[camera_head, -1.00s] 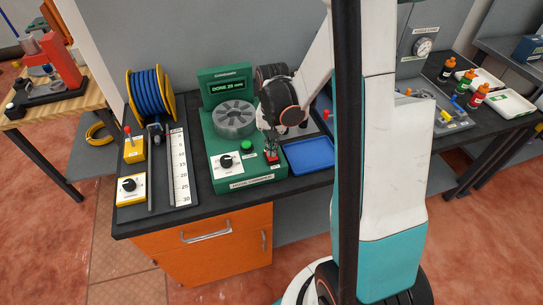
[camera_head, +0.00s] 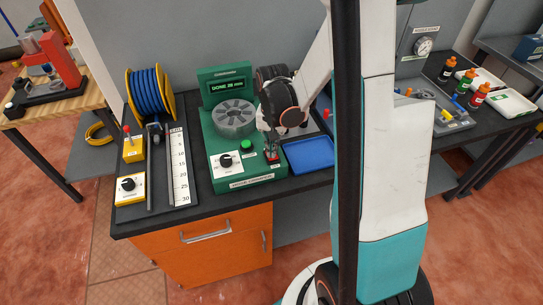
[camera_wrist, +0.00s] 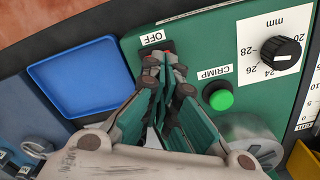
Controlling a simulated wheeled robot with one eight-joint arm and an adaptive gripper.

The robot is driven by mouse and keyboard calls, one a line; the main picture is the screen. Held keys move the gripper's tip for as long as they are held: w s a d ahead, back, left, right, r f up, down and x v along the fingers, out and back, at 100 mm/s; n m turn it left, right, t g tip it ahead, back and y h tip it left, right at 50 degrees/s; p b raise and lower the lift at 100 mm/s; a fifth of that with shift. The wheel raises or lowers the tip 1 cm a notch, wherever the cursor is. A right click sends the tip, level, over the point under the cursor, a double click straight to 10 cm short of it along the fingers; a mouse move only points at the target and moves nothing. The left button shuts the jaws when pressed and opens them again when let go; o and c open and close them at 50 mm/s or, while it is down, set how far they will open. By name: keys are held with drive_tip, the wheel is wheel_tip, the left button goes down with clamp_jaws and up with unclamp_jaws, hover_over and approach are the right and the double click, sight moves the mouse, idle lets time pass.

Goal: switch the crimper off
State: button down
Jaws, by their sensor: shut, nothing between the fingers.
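The green crimper (camera_head: 246,180) stands on the dark bench, its display (camera_head: 226,86) lit with what reads as "DONE 28 mm". It has a round grey die head (camera_head: 233,118), a black mm dial (camera_head: 226,160) and a green CRIMP button (camera_wrist: 221,99). The OFF label (camera_wrist: 152,38) shows in the wrist view beside a dark switch (camera_wrist: 167,46), mostly hidden behind my fingertips. My gripper (camera_wrist: 164,62) is shut and empty, its tips at the switch; whether they touch it, and the switch's position, I cannot tell. In the head view my gripper (camera_head: 271,146) hovers over the crimper's front right corner.
A blue tray (camera_head: 308,155) lies right of the crimper. A blue hose reel (camera_head: 150,95), a ruler (camera_head: 179,170) and yellow control boxes (camera_head: 130,187) stand to the left. Bottles (camera_head: 466,80) and white trays are further right, past my arm.

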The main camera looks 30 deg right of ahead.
drive_tip(key=shift+f+b, duration=0.85)
drive_tip(key=shift+f, duration=0.15)
idle(0.4)
drive_tip(key=shift+r, duration=0.2)
drive_tip(key=shift+r+p, duration=2.3)
drive_tip(key=shift+r, duration=1.1)
drive_tip(key=s+a+r+n+t+b, duration=0.7)
drive_tip(key=s+a+r+n+b, duration=0.1)
drive_tip(key=s+a, duration=0.5)
drive_tip(key=shift+a+r+n, duration=0.6)
drive_tip(key=shift+a+r, duration=0.05)
drive_tip(key=shift+r, duration=0.5)
